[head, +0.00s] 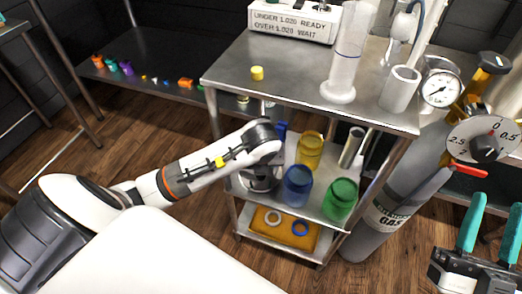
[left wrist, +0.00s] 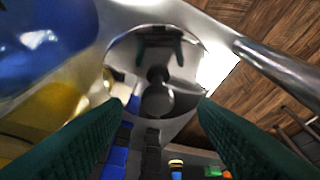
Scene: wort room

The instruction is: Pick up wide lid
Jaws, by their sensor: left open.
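A round, shiny metal piece (left wrist: 128,55), which looks like the wide lid, lies ahead of my left gripper in the left wrist view. A dark knob-like shape shows at its middle, and its surface mirrors the gripper. In the head view part of a round metal piece (head: 262,184) shows on the cart's middle shelf under my left wrist. My left gripper (left wrist: 157,104) is open, its teal fingers on either side of the lower part of the piece; contact cannot be told. My right gripper (head: 491,232) is open and empty at the lower right of the head view.
Blue (head: 298,186), yellow (head: 309,150) and green (head: 340,199) jars stand on the middle shelf, close beside the metal piece. A cart post (left wrist: 280,70) runs near the left gripper. A gas cylinder (head: 385,215) stands right of the cart.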

